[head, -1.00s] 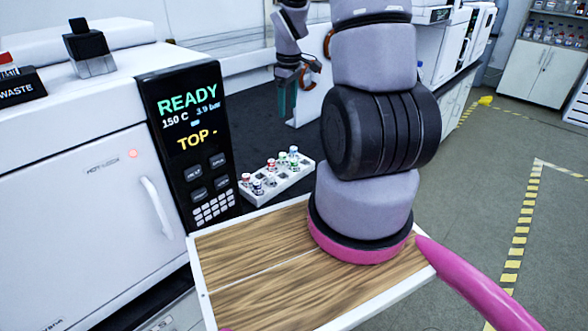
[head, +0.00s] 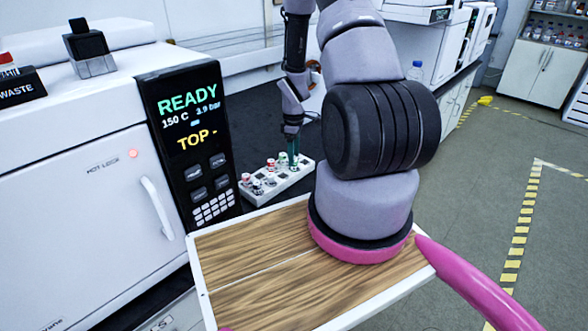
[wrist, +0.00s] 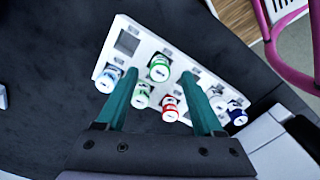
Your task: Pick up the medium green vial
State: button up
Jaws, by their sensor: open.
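A white vial rack (head: 277,186) stands on the dark bench and holds several capped vials. In the wrist view two have green-marked caps: one (wrist: 159,69) lies in the picture between my fingertips, and another (wrist: 141,96) sits nearer the camera beside the left finger. I cannot tell for certain which is the medium one. My gripper (wrist: 159,76) is open, its teal fingers pointing at the rack. In the head view my gripper (head: 289,160) is at the rack's far right end and hides part of the vials there. Contact is not visible.
Red-capped (wrist: 170,109), blue-capped (wrist: 237,114) and pale blue (wrist: 107,80) vials stand close around the fingers. An instrument with a READY panel (head: 188,140) rises left of the rack. A wooden-topped tray (head: 270,285) lies in front.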

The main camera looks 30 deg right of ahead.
aim_at(294, 168)
notch_tip(294, 168, down, 3)
jog(key=shift+f, duration=0.15)
grip_shut()
